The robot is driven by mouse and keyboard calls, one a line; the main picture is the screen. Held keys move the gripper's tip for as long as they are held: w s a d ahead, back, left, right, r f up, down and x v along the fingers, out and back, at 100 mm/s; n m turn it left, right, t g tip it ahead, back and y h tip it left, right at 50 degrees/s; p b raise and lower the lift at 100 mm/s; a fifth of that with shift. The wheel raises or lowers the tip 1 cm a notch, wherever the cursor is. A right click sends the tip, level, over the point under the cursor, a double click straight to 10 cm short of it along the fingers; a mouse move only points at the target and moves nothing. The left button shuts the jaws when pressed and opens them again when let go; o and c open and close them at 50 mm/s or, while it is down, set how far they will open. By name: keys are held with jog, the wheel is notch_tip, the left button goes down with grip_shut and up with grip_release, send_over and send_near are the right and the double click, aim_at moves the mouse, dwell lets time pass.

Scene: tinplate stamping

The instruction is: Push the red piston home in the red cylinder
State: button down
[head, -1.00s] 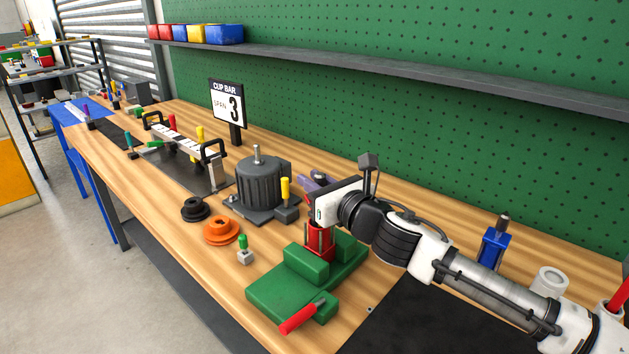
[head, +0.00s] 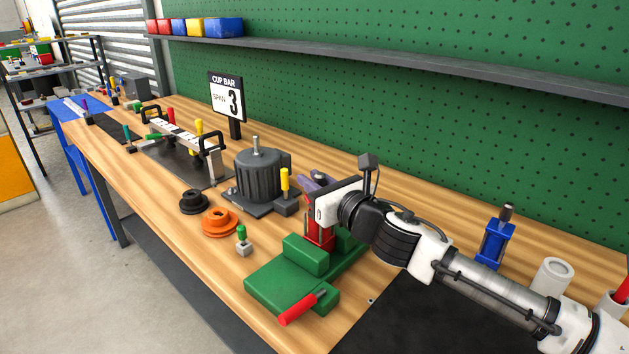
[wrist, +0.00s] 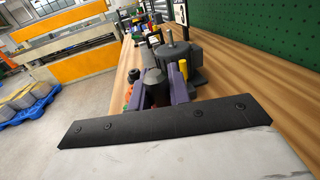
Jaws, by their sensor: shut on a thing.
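The red cylinder (head: 319,237) stands upright in a green fixture (head: 275,284) on the bench. In the wrist view, my gripper's purple fingers (wrist: 163,94) are on either side of a dark round-topped rod (wrist: 154,88), which looks like the upper end of the red piston. My gripper is shut on it. How far the piston sits inside the cylinder is hidden.
A red-handled lever (head: 302,308) is at the fixture's front. A blue cylinder (head: 495,242) stands right. A black mat (head: 420,315) lies in front.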

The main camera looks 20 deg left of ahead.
jog(key=shift+f+b, duration=0.8)
jog(key=shift+f, duration=0.15)
jog(key=c, duration=1.2)
grip_release()
jog(key=shift+c, duration=0.2)
jog(key=shift+d, duration=0.1)
jog(key=b+v, duration=0.2)
jog(key=v, duration=1.1)
jog(key=shift+s+d, duration=0.25)
